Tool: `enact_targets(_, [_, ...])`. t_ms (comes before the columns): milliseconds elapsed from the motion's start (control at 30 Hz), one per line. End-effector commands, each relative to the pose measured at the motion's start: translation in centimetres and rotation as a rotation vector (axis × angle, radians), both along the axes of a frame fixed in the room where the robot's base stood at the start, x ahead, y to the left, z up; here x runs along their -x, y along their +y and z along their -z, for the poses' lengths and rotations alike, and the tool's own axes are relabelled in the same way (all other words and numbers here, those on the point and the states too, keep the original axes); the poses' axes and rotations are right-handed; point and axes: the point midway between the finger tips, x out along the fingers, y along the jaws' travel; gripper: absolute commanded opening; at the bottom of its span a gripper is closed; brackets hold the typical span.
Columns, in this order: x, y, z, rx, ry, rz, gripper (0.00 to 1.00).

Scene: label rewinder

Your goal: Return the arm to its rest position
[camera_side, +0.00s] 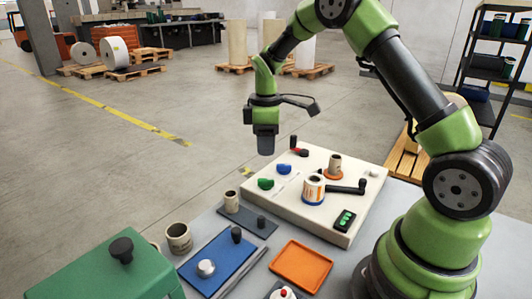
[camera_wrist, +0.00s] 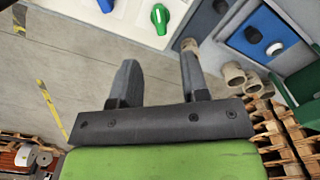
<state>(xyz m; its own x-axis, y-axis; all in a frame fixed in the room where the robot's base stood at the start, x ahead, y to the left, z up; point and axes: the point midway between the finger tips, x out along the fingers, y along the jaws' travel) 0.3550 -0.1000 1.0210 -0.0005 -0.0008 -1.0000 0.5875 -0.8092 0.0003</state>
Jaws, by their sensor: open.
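My gripper (camera_side: 265,145) hangs pointing down above the far left edge of the cream rewinder panel (camera_side: 290,212), clear of it. In the wrist view my gripper (camera_wrist: 158,68) has its two fingers well apart, with nothing between them. The panel carries a roll with coloured bands (camera_side: 313,190), a cardboard core on an orange base (camera_side: 334,166), a black crank (camera_side: 347,188), a green knob (camera_side: 265,184) and a blue knob (camera_side: 283,169). The green knob also shows in the wrist view (camera_wrist: 160,17).
Left of the panel are a blue plate (camera_side: 222,262), cardboard cores (camera_side: 179,237) and a green box (camera_side: 100,275) with a black knob. An orange tray (camera_side: 301,265) lies in front. Shelving (camera_side: 490,60) stands back right. The air around my gripper is clear.

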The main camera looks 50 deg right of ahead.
Motion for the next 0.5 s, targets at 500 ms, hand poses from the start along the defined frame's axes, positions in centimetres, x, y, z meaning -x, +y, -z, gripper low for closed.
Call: enact_targets(500, [1.1, 2.0, -4.8, -0.006, -0.086, 0.116, 0.41])
